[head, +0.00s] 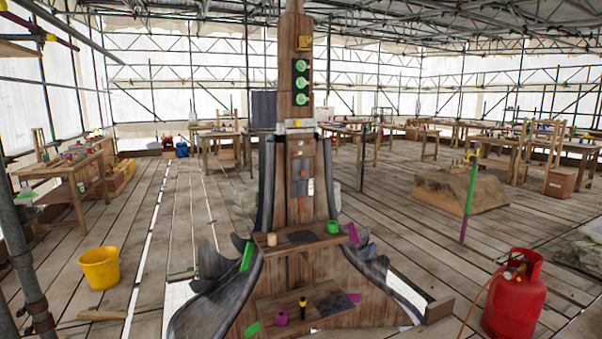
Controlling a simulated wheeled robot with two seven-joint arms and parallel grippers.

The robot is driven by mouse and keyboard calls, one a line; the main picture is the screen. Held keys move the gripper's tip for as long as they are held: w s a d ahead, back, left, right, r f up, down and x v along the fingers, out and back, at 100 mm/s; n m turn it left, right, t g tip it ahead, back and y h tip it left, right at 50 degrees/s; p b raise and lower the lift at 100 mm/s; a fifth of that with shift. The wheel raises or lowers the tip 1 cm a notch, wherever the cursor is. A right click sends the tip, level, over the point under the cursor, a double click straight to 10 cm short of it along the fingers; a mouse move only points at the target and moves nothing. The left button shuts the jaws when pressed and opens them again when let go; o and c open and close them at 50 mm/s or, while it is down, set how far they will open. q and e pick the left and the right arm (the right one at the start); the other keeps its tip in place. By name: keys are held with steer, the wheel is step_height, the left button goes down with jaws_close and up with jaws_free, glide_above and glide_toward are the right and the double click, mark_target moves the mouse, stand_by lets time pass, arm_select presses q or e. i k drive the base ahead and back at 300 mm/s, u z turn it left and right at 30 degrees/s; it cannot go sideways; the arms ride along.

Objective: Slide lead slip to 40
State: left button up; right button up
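A tall wooden spire (300,90) stands in the middle of the head view, with a wide stepped base. A grey plate (299,172) is on its front face, with small red and white parts beside it. Grey lead-like skirts (215,295) curl over the base. I cannot tell which piece is the lead slip, and no 40 mark is readable. Neither gripper is in view.
A green ring (333,227) and a tan cylinder (271,240) sit on the upper ledge. A purple piece (281,318) and a dark tool (303,308) are on the lower ledge. A yellow bucket (100,268) stands left, a red gas cylinder (514,297) right. Planks between are mostly clear.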

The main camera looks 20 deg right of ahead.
mark_target(300, 167)
steer(key=z, duration=0.3)
steer(key=i, duration=2.4)
steer(key=u, duration=0.35)
